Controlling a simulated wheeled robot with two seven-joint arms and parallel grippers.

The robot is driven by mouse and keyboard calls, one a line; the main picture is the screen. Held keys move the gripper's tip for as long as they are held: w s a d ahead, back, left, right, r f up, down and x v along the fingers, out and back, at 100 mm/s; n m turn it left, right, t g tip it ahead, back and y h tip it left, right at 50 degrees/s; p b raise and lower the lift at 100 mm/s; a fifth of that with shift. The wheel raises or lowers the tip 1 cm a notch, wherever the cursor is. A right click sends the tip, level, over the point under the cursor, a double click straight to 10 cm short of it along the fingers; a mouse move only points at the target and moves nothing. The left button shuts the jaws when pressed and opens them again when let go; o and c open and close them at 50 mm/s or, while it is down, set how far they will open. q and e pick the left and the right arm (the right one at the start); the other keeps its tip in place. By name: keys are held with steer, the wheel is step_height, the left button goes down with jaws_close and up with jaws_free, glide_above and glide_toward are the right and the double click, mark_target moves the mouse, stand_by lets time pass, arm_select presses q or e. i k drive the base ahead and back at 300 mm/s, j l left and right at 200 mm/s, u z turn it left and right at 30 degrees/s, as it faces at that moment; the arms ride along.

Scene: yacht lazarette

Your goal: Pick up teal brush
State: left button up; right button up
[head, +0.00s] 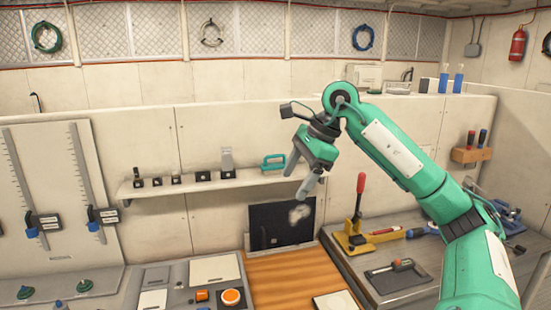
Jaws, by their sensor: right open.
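The teal brush (273,161) stands at the right part of a narrow wall shelf (215,182). It has a teal loop-like handle over a paler lower part. My right gripper (299,178) hangs in front of the shelf, just right of the brush in the picture. Its grey fingers are apart and point down and to the left, with nothing between them. I cannot tell how far in front of the brush they are. My left gripper is out of view.
Several small black-based items (180,178) stand left on the shelf. Below are a wooden board (280,275), an orange button (231,297) and a dark panel (283,225). A yellow press with a red lever (360,190) stands on the right bench.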

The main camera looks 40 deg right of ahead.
mark_target(266, 168)
steer(key=i+l, duration=0.3)
steer(key=l, duration=0.15)
steer(key=i+l, duration=0.3)
steer(key=l, duration=0.2)
steer(key=i+l, duration=0.35)
steer(key=l, duration=0.1)
